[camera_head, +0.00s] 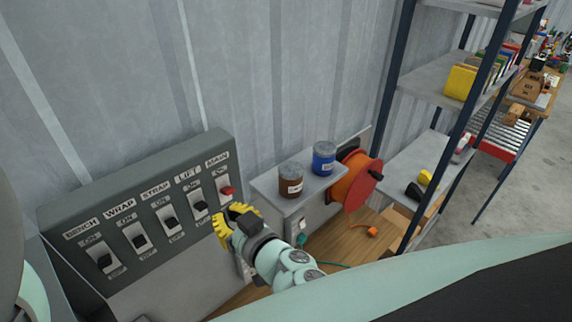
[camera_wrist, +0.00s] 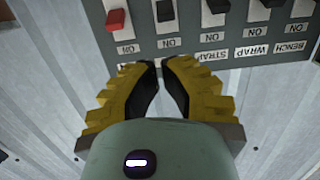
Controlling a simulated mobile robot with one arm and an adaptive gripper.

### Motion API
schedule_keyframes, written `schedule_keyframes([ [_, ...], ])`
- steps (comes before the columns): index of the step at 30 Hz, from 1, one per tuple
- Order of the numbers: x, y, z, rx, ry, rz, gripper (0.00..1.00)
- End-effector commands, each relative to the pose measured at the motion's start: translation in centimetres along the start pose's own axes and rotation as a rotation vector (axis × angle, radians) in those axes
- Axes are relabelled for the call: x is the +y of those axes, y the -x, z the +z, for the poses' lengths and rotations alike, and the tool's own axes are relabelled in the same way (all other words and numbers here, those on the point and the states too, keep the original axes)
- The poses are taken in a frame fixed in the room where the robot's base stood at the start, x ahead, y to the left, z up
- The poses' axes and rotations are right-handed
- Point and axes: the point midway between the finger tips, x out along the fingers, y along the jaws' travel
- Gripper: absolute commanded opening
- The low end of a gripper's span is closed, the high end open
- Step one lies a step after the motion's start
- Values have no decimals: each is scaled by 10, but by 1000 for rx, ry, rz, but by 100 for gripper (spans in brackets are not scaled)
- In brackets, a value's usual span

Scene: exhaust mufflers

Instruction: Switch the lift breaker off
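The grey breaker panel (camera_head: 75,222) has a row of switches labelled BENCH, WRAP, STRAP, LIFT and MAIN. The lift breaker (camera_head: 200,206) has a black lever on a pale plate, left of the red main lever (camera_head: 227,191). Its ON mark is above the lever; I cannot tell its position for certain. My gripper (camera_head: 222,221), with yellow fingers, is just in front of the panel's lower right. In the wrist view, the fingertips (camera_wrist: 161,64) are together and empty below the lift lever (camera_wrist: 165,13). The fingers hide the LIFT label there.
The strap lever (camera_head: 172,223) is close on the left. A grey box (camera_head: 262,186) carrying a brown can (camera_head: 290,182) and a blue can (camera_head: 324,159) stands to the right. An orange reel (camera_head: 352,181) and shelving (camera_head: 432,77) are farther right.

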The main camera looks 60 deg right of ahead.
Motion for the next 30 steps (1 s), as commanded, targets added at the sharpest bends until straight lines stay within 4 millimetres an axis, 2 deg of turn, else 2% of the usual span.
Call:
schedule_keyframes([
  [5,-2,-18,3,4,3,-9,0],
  [12,-2,-63,5,5,5,-8,0],
  [18,-2,-90,4,1,3,-8,0],
  [23,-2,-99,1,1,1,-5,0],
  [30,-1,-100,0,0,0,-3,0],
])
